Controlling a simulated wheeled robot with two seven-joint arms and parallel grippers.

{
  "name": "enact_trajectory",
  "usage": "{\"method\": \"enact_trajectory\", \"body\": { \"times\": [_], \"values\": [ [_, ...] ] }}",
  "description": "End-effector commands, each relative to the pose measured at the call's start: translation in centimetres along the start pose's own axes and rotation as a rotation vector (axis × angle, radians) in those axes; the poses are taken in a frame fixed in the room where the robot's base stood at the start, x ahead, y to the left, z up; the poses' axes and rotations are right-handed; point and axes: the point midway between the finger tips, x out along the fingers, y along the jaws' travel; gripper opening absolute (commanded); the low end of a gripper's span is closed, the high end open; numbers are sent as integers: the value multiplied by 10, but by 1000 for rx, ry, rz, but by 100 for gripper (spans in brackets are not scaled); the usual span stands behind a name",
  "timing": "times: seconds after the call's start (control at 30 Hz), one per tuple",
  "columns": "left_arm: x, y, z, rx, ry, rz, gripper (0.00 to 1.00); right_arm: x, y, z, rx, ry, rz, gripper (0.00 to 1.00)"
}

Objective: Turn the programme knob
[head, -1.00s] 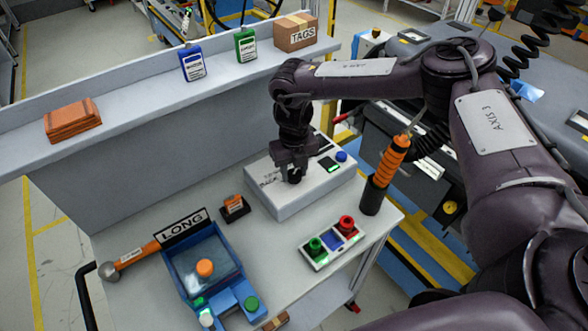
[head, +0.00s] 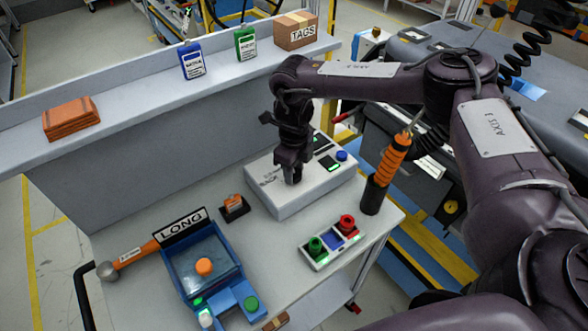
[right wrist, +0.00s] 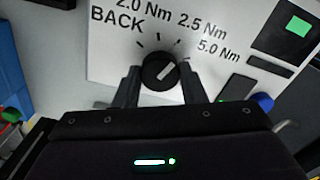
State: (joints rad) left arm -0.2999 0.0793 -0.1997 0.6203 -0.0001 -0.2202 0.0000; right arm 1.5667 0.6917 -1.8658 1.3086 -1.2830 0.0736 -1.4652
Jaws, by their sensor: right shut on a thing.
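The programme knob (right wrist: 161,70) is a round black knob with a white pointer line on the light control box (head: 290,205). In the right wrist view its pointer aims up and to the right, seemingly between the 2.5 Nm and 5.0 Nm marks. Labels for BACK, 2.0 Nm, 2.5 Nm and 5.0 Nm arc around it. My right gripper (head: 293,178) points down onto the box and is shut on the knob, one finger on each side. In the head view the gripper hides the knob. My left gripper is not in view.
A black holder with an orange-handled tool (head: 390,160) stands right of the box. A button panel (head: 332,246) with green and red buttons lies in front. A blue fixture (head: 172,262) marked LONG and a small orange item (head: 233,207) are to the left. A shelf runs behind.

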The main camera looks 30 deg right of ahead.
Motion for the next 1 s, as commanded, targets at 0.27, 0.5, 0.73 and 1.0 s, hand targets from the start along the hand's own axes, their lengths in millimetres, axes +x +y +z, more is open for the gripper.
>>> {"method": "enact_trajectory", "body": {
  "times": [0.27,0.5,0.73,1.0],
  "values": [
    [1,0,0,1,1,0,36,-2,-1,1,-50,-3,-1,14],
    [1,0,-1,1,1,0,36,-2,-1,1,-53,-4,-2,14],
    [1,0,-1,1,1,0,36,-2,-1,1,-52,-4,-2,50],
    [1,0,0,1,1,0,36,-1,0,0,-53,-2,-1,59]
  ]
}}
